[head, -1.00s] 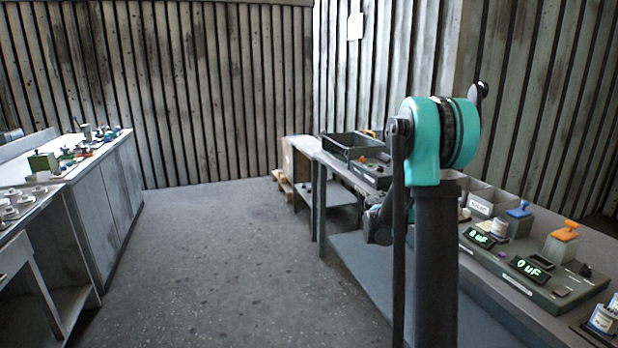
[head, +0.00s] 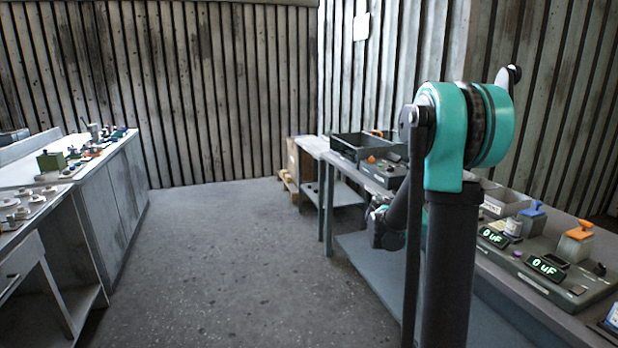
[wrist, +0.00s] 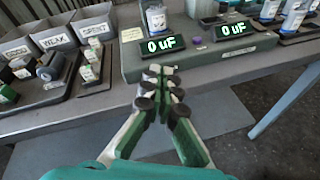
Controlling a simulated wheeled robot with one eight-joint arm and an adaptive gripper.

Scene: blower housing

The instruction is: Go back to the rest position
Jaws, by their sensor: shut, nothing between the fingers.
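My gripper (wrist: 160,92) shows in the wrist view with its green-and-white fingers closed together and nothing between them. It hangs in front of the edge of the grey workbench (wrist: 215,73), apart from the capacitance tester (wrist: 185,58) with its two green "0 uF" displays. In the head view my arm stands folded in front of the right-hand bench, and my gripper itself cannot be made out there behind the arm links.
In the head view, the right bench carries the tester (head: 520,262), a dark crate (head: 360,147) and small bins (head: 505,200). A left counter (head: 112,190) holds small parts. The floor (head: 230,250) between is clear. In the wrist view, labelled grey bins (wrist: 55,38) stand at the left.

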